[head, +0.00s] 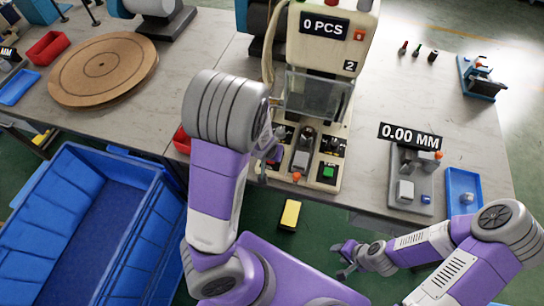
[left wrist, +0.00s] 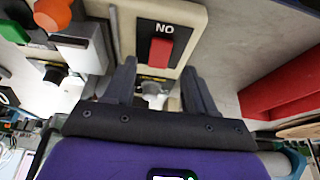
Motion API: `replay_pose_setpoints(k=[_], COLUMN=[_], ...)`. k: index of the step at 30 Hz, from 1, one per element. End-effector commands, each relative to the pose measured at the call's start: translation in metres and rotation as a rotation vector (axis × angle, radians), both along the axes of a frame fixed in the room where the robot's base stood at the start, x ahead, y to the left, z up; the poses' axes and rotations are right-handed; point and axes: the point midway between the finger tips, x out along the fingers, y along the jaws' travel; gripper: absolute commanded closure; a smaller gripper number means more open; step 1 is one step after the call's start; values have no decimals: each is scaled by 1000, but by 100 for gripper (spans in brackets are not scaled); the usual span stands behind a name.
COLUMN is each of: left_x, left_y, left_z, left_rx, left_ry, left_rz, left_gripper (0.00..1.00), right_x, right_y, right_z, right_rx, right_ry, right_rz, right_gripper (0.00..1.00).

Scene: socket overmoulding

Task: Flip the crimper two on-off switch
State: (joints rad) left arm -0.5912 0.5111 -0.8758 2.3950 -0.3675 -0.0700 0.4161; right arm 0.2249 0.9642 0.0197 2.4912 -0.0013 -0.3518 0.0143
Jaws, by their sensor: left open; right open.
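Crimper two (head: 325,55) stands at the middle of the bench in the head view, a cream machine with a "0 PCS" display and a "2" label. In the left wrist view a red rocker switch (left wrist: 160,52) sits in a black surround on a cream panel, under a label that reads "NO". My left gripper (left wrist: 160,75) is open and empty, its fingers pointing at the panel on either side of the switch's lower end. I cannot tell whether they touch it. In the head view my left arm partly hides this gripper. My right gripper (head: 347,262) is open and empty in front of the bench.
The crimper's base carries a green button (head: 329,172) and an orange knob (head: 296,177). A red bin (left wrist: 285,85) stands right of the panel in the left wrist view. A gauge plate (head: 425,190) and blue tray (head: 463,185) lie at right. A large blue crate (head: 75,170) is at left.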

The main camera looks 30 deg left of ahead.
Motion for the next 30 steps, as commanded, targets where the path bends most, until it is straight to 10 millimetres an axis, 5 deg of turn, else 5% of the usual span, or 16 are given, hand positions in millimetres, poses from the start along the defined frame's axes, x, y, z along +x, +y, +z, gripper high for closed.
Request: replay_pose_setpoints(k=[6,18,30], left_x=[11,15,14], left_y=[3,3,3], left_z=[-30,-36,-36], left_rx=[0,-1,-1], left_ry=[2,1,1], left_rz=[0,-1,-1], left_gripper=[45,45,100], right_x=[0,0,0], right_y=[0,0,0], right_z=[-14,-15,-15], right_rx=[0,0,0], right_ry=[0,-1,-1], right_rz=[0,0,0], right_gripper=[57,57,57])
